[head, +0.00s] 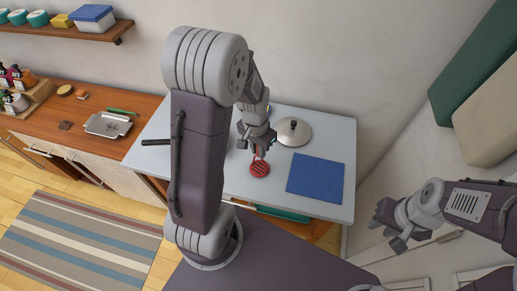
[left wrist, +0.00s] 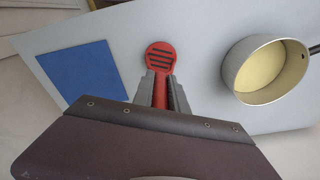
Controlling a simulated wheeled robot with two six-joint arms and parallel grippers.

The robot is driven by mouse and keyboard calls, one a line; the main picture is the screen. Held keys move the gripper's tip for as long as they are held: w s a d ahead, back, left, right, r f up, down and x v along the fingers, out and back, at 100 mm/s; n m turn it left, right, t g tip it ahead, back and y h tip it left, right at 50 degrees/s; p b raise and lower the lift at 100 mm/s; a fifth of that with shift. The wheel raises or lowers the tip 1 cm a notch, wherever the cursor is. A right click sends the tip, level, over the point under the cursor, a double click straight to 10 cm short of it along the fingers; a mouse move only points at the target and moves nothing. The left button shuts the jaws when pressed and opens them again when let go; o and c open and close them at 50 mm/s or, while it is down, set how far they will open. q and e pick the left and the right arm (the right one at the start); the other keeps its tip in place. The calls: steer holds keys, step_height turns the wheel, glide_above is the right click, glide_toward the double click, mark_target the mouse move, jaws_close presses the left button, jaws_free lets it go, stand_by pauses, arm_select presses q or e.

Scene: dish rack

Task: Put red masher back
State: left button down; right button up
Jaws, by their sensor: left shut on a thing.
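The red masher (head: 260,169) has a round slotted head and a red handle. My left gripper (head: 259,149) is shut on the handle, over the light grey table (head: 338,138). In the left wrist view the masher's head (left wrist: 161,56) extends beyond the fingers (left wrist: 161,92), with the handle between them. I cannot tell whether the head touches the table. My right gripper (head: 391,226) is open and empty, off to the right of the table.
A blue mat (head: 315,178) lies right of the masher. A metal lid (head: 293,131) lies behind it. A pan (left wrist: 264,70) stands on the table, mostly hidden by my left arm in the head view. A wooden counter (head: 75,130) with a metal tray (head: 108,125) is at left.

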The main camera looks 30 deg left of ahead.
arm_select(q)
steer(key=shift+f, duration=0.3)
steer(key=c, duration=1.3)
jaws_free()
steer(key=shift+s, duration=0.1)
steer(key=shift+o, duration=0.2)
steer(key=c, duration=0.4)
steer(key=shift+r, duration=0.1)
steer(key=shift+s+r+p, duration=0.2)
steer(key=shift+r+p, duration=1.9)
steer(key=shift+r, duration=0.25)
steer(key=shift+s+r+p, duration=0.15)
steer(key=shift+r+p, duration=1.95)
steer(key=shift+r, duration=0.2)
